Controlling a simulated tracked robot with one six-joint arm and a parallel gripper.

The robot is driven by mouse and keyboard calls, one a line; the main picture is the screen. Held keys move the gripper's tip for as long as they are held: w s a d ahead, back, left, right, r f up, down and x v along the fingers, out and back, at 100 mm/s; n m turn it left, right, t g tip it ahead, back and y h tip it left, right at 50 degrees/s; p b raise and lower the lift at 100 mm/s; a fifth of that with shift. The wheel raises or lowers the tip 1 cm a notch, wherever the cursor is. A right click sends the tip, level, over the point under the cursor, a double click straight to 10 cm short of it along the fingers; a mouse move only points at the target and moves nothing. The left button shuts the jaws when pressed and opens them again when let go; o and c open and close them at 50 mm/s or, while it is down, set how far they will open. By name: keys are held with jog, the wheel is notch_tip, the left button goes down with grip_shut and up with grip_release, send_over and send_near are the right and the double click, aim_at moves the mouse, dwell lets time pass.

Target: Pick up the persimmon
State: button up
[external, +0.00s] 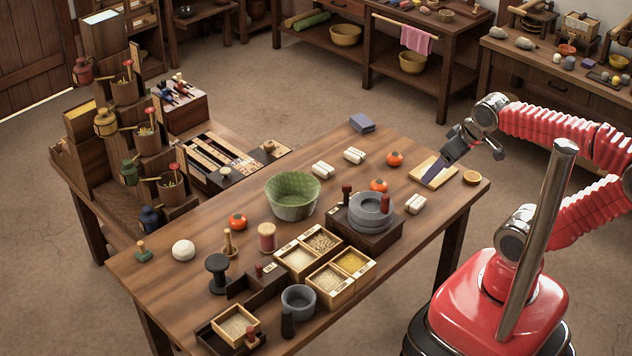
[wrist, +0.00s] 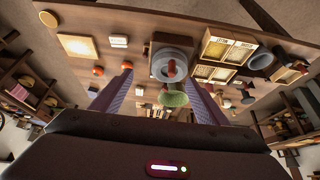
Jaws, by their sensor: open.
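Three orange persimmons are on the table. One persimmon (external: 394,158) lies toward the back, another (external: 378,185) lies beside the stone quern, and the third (external: 238,221) lies left of the green bowl. The wrist view shows the quern-side persimmon (wrist: 127,65) close to the left fingertip in the picture, and the back persimmon (wrist: 98,70) further left. My gripper (external: 432,174) is open and empty, its purple fingers appearing over the wooden board, right of the two nearer persimmons. Both fingers of my gripper (wrist: 160,78) show in the wrist view.
The stone quern (external: 371,209) and green bowl (external: 293,195) stand mid-table. White bundles (external: 415,204) and a wooden board (external: 447,168) lie near the persimmons. Grain boxes (external: 340,286) crowd the front.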

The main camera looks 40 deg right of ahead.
notch_tip(320, 180, down, 3)
jog(key=w+d+g, duration=0.1)
jog(key=w+g, duration=0.1)
jog(key=n+g, duration=0.4)
jog(key=n, duration=0.1)
send_over(379, 181)
notch_tip(379, 181, down, 13)
jog(key=shift+s+n, duration=0.1)
jog(key=shift+n, duration=0.2)
jog(key=shift+f, duration=4.3)
